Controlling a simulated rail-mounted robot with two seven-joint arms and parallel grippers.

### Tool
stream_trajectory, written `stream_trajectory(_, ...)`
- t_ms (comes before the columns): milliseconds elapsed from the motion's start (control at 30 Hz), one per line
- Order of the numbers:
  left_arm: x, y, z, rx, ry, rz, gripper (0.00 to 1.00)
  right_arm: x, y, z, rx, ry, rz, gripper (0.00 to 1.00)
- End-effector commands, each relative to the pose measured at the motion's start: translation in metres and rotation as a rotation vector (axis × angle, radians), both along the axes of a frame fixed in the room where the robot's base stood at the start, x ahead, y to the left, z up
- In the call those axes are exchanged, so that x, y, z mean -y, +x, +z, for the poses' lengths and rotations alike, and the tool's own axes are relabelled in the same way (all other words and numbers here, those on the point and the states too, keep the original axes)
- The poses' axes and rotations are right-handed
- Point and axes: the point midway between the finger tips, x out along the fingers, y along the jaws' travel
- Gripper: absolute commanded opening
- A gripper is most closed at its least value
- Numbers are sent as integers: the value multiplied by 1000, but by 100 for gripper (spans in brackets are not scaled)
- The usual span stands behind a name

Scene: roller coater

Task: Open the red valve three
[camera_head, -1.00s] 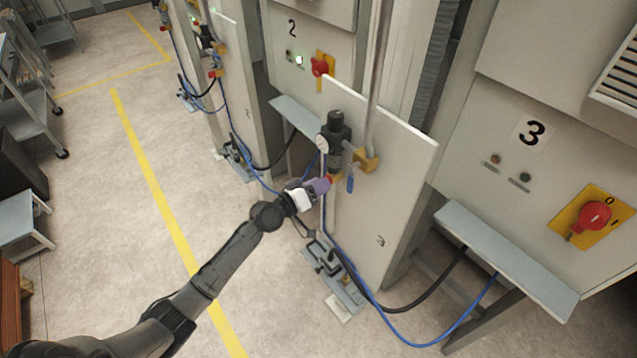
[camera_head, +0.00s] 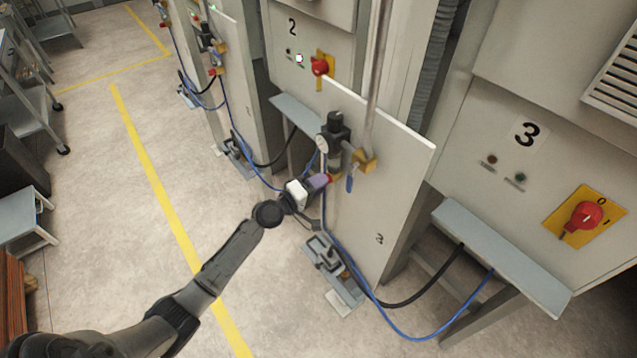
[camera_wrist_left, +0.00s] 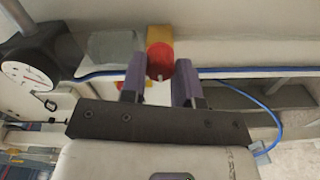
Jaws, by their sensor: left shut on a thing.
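The red valve (camera_wrist_left: 159,66) of station 3 sits between the two purple fingers of my left gripper (camera_wrist_left: 160,82) in the left wrist view. In the head view my left gripper (camera_head: 322,181) reaches the lower part of the valve assembly on the panel marked 3, and only a little red (camera_head: 329,178) shows at its fingertips. The gripper is shut on the red valve. The valve's turn position is hard to tell. My right gripper is in neither view.
A pressure gauge (camera_wrist_left: 27,77) and a dark cylinder (camera_head: 336,128) are close beside the valve. A brass block (camera_head: 365,161) with a blue lever (camera_head: 350,184) is just right. Blue and black hoses run below. Open floor (camera_head: 110,190) lies left.

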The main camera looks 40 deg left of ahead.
Motion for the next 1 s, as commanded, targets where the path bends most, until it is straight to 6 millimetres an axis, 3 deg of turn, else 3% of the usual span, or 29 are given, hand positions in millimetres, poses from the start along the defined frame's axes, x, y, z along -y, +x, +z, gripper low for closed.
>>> stream_trajectory(533, 0, 0, 1, -3, -22, 1, 5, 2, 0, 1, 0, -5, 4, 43)
stream_trajectory(567, 0, 0, 1, -3, -21, 1, 31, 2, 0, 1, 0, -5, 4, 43)
stream_trajectory(600, 0, 0, 1, -3, -21, 1, 35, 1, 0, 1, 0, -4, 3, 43)
stream_trajectory(800, 0, 0, 0, -3, -20, 1, 54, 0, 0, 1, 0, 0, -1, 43)
stream_trajectory(1000, 0, 0, 0, -4, -20, 0, 54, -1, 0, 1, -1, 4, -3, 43)
